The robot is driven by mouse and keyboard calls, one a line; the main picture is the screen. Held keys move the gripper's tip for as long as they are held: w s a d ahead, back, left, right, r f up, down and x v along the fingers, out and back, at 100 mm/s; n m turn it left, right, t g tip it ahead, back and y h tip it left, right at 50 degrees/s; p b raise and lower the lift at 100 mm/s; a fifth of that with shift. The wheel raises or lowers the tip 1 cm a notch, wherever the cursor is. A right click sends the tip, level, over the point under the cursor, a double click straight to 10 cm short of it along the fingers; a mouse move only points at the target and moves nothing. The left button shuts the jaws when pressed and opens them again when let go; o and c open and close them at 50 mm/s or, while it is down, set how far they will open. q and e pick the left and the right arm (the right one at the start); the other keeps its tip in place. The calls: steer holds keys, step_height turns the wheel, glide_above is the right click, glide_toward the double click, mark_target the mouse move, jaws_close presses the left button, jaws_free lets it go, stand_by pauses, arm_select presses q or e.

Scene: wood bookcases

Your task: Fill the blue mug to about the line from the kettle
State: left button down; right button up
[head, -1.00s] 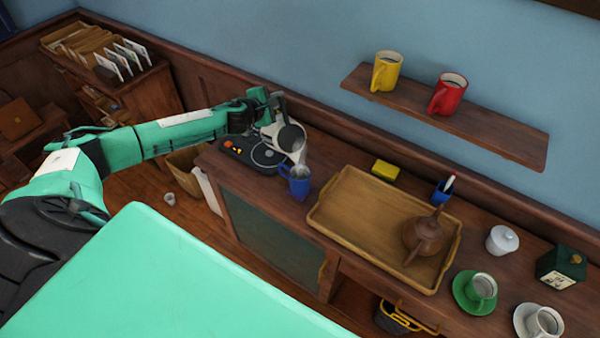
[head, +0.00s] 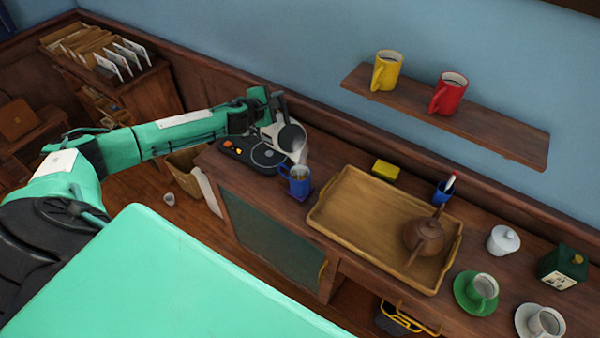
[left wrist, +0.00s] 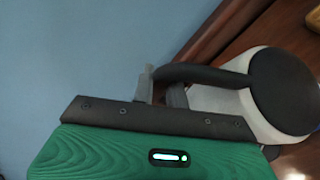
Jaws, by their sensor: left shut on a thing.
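The kettle (head: 290,138), white with a dark lid and handle, is tilted above the blue mug (head: 299,183), its spout end toward the mug. The blue mug stands upright on the sideboard, and dark liquid shows inside; its line cannot be made out. My left gripper (head: 265,105) is shut on the kettle's handle. In the left wrist view the kettle's dark lid (left wrist: 285,90) and black handle (left wrist: 195,74) show beside the gripper (left wrist: 155,90). A faint pale wisp shows between spout and mug. My right gripper is not in view.
A black hob or kettle base (head: 250,153) with orange lights is left of the mug. A wooden tray (head: 350,215) with a brown teapot (head: 425,235) is on its right. A yellow sponge (head: 385,171) lies behind the tray. A wall shelf (head: 500,133) holds yellow and red mugs.

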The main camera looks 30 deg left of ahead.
arm_select(q)
steer(key=shift+s+d+r+b, duration=0.2)
steer(key=shift+d+r+b, duration=0.1)
steer(key=shift+r+b, duration=0.15)
stand_by(1.0)
steer(key=shift+s+d+r+m+t, duration=0.2)
steer(key=shift+d+m+t, duration=0.1)
steer(key=shift+d+m, duration=0.1)
stand_by(1.1)
